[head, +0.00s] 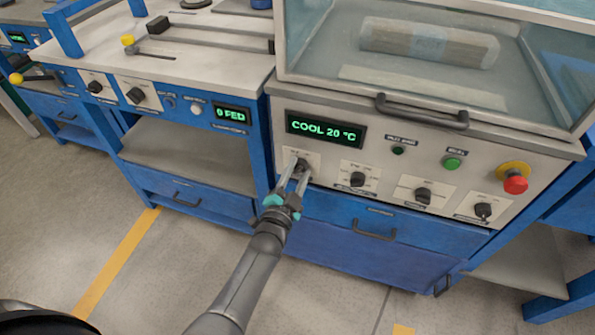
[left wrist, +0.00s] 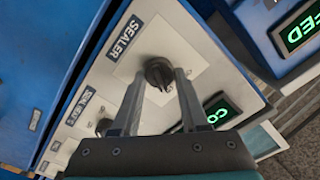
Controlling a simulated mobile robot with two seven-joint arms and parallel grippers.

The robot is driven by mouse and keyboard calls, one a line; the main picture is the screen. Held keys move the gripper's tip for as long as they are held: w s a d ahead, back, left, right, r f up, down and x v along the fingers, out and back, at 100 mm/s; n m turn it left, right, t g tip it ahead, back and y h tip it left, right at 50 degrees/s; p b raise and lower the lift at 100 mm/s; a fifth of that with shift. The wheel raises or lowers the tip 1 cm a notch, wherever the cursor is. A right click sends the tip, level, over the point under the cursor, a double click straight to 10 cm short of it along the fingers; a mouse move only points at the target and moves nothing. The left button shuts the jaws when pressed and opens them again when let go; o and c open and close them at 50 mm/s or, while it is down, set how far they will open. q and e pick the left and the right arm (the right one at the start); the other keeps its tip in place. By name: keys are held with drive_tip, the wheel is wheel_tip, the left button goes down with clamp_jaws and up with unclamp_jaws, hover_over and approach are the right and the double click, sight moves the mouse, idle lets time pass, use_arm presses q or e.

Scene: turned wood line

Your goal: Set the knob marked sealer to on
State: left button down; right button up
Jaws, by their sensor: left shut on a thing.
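The sealer knob (left wrist: 158,70) is a round dark knob on a pale square plate, beside a label reading SEALER in the left wrist view. My left gripper (left wrist: 161,80) has one finger on each side of it and is shut on it. In the head view the left gripper (head: 299,173) reaches the leftmost knob of the front panel (head: 385,172); its fingers largely cover that knob. I cannot read which setting the knob points at. The green display (head: 326,129) above reads COOL 20 °C. My right gripper is not in view.
Other dark knobs (head: 357,179) sit to the right on the same panel. A green button (head: 452,162), a red stop button (head: 515,184) and a hood handle (head: 422,112) are above and right. Blue drawers (head: 375,228) lie below. A feed bench (head: 200,60) stands left.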

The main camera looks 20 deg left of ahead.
use_arm(q)
drive_tip(key=shift+c, duration=2.1)
unclamp_jaws()
drive_tip(key=shift+s, duration=0.45)
drive_tip(key=s+p, duration=0.4)
drive_tip(key=s, duration=1)
drive_tip(key=shift+s+a, duration=0.2)
drive_tip(key=shift+a, duration=0.1)
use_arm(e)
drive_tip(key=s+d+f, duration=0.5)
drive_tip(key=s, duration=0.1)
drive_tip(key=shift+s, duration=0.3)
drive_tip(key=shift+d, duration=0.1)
